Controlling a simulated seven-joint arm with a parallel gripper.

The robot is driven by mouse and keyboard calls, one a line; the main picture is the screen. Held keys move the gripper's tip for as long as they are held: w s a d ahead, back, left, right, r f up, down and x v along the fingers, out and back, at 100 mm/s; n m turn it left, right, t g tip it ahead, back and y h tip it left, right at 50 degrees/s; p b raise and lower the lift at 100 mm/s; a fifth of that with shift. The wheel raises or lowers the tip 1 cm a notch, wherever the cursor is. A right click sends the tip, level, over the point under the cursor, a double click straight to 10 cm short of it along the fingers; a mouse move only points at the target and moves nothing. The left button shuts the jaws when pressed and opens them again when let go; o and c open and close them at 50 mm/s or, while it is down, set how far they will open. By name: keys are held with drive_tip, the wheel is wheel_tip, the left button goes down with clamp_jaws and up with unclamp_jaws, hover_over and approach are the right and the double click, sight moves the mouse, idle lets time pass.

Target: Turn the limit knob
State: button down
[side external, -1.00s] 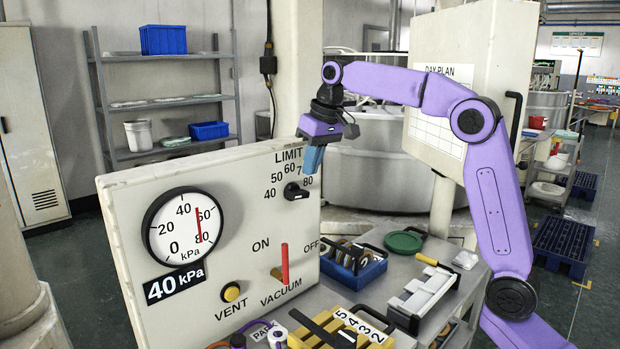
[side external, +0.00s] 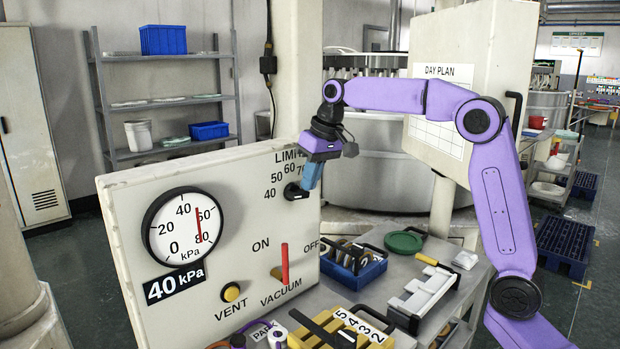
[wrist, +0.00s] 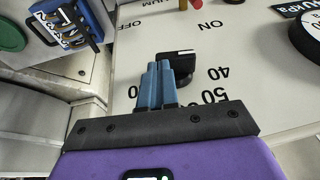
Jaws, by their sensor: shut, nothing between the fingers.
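The limit knob (side external: 293,191) is a black knob with a white mark on the upright cream panel (side external: 130,215). Its dial numbers run from 40 to 80, and my gripper now covers part of them. In the wrist view the knob (wrist: 178,58) lies just beyond my fingertips. My gripper (side external: 309,187) has blue fingers, shut together, with nothing between them. The fingertips (wrist: 158,66) are right beside the knob; whether they touch it I cannot tell.
The panel also carries a round gauge (side external: 184,228), a yellow vent button (side external: 231,292) and a red vacuum lever (side external: 284,264).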

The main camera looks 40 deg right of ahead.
drive_tip(key=shift+d+f+y, duration=0.25)
drive_tip(key=shift+d+y, duration=0.1)
drive_tip(key=shift+y, duration=0.65)
drive_tip(key=y, duration=0.2)
drive_tip(key=d+f+y, duration=0.1)
drive_tip(key=shift+f+m+y, duration=0.25)
drive_tip(key=shift+m+y, duration=0.15)
drive_tip(key=shift+f, duration=0.1)
drive_tip(key=shift+a, duration=0.1)
idle(0.7)
